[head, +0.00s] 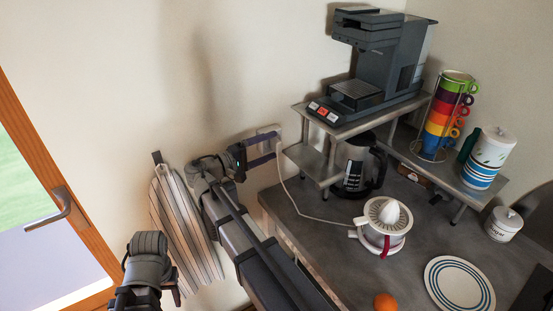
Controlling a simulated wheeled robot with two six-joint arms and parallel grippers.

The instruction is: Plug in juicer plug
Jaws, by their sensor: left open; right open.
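A white wall socket (268,132) is on the wall left of the metal shelf. The white juicer (383,224) with its ribbed cone stands on the counter. Its white cord (300,208) runs left along the counter and up to the socket. The plug is small and partly hidden by my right gripper, so I cannot tell whether it is fully seated. My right gripper (262,155) is open, its purple fingers reaching toward the cord end just below the socket. My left gripper (150,258) is open and low at the left, away from the socket, its fingertips unclear.
A coffee machine (375,65) stands on the metal shelf (350,122), with a glass jug (360,165) below. A striped towel (183,225) hangs near my arms.

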